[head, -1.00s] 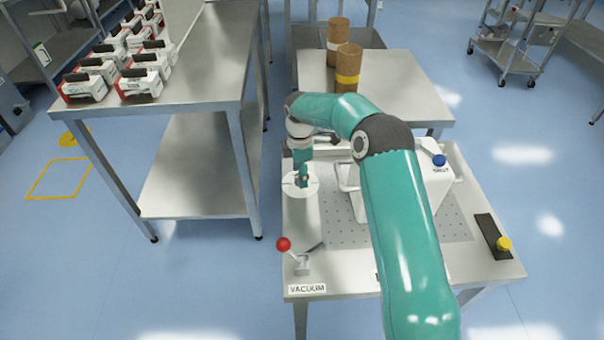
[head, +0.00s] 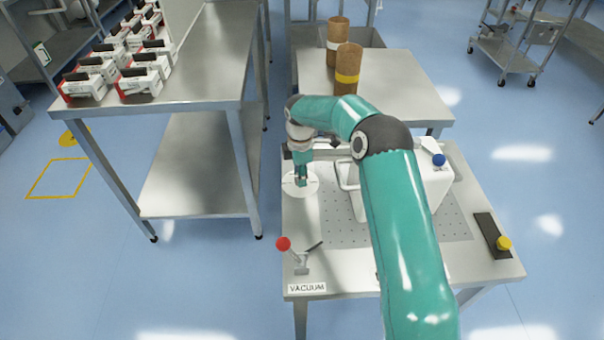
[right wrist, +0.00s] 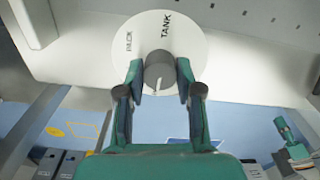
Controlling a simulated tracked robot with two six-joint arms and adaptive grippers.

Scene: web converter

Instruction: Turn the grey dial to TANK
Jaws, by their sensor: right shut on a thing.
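The grey dial (right wrist: 158,72) stands on a round white plate (right wrist: 185,40), which lies at the table's left side in the head view (head: 313,184). The plate carries the word TANK, and a second word, hard to read, is left of it. My right gripper (right wrist: 159,80) is shut on the dial, one finger on each side; in the head view it points down over the plate (head: 301,180). A light line on the dial's face points down the picture, away from the words. A teal part at the right wrist view's lower right may be my left gripper (right wrist: 285,131); its jaws are unclear.
A red-knobbed lever (head: 284,244) stands by the VACUUM label (head: 307,288). A white machine (head: 435,183) with a blue knob is right of the dial, partly behind my arm. A yellow knob (head: 504,243) sits at the table's right. A steel bench (head: 190,85) stands left.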

